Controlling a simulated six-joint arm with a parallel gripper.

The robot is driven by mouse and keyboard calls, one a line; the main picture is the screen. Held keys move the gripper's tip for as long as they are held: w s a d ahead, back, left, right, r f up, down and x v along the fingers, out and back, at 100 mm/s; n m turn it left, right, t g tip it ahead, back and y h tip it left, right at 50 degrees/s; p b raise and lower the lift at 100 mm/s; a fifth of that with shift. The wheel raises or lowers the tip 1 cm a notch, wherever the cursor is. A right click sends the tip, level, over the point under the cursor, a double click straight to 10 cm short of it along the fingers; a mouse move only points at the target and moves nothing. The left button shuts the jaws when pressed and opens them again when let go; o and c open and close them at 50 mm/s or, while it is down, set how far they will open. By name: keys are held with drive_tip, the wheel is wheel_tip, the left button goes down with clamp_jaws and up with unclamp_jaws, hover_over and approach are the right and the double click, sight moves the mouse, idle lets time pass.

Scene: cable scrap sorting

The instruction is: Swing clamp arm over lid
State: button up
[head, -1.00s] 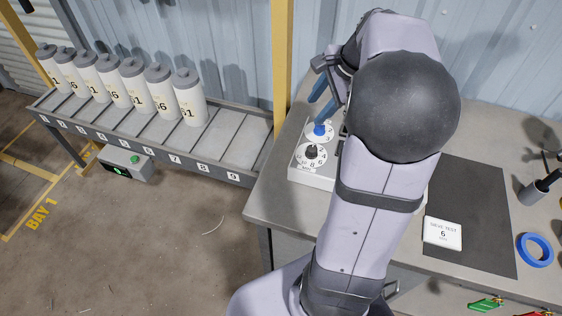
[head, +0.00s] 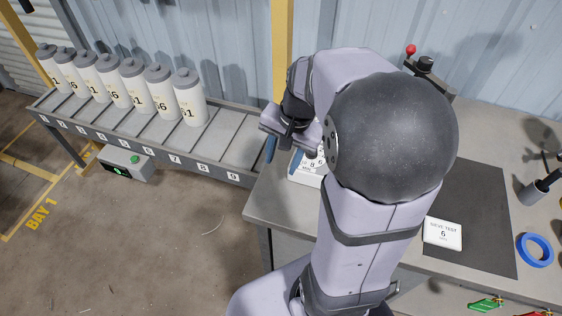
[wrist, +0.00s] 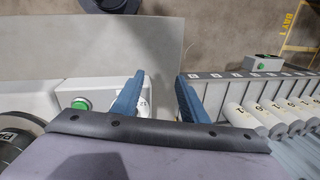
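My gripper (head: 283,155) is open and empty, its two blue fingers apart near the bench's left edge, by the white control box (head: 303,177). The fingers also show apart in the wrist view (wrist: 158,98), with part of the control box and a green button (wrist: 81,104) left of and behind them. A lever with a red ball (head: 411,50) and a black knob (head: 425,64) stand at the back of the bench, right of my arm; this may be the clamp arm. My arm hides what lies below it. I cannot make out a lid in the head view.
A yellow post (head: 282,60) rises behind the gripper. A dark mat (head: 480,195), a "SIEVE TEST 6" card (head: 442,234) and blue tape (head: 534,250) lie at the right.

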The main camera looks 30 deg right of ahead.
drive_tip(key=shift+s+a+f+n, duration=0.25)
drive_tip(key=shift+s+a+n, duration=0.05)
drive_tip(key=shift+a, duration=0.05)
drive_tip(key=shift+c, duration=0.4)
clamp_jaws()
drive_tip(key=w+d+r+m+h+p, duration=0.1)
drive_tip(key=w+d+r+p, duration=0.4)
drive_tip(key=d+r, duration=0.45)
drive_tip(key=w+d+r+h+p, duration=0.1)
drive_tip(key=w+d+r+p, duration=0.2)
drive_tip(key=w+d+r, duration=0.65)
drive_tip(key=s+d+r+h+p, duration=0.1)
drive_tip(key=s+d+r+p, duration=0.1)
drive_tip(key=d, duration=0.5)
drive_tip(key=s+d+r+m+h+p, duration=0.1)
drive_tip(key=s+d+r+p, duration=0.1)
drive_tip(key=d+r, duration=0.3)
drive_tip(key=s+d+r+m+h+p, duration=0.1)
drive_tip(key=s+d+r+p, duration=0.2)
drive_tip(key=d, duration=0.7)
drive_tip(key=shift+s+d+r, duration=0.15)
drive_tip(key=shift+s+r, duration=0.15)
drive_tip(key=shift+r, duration=0.35)
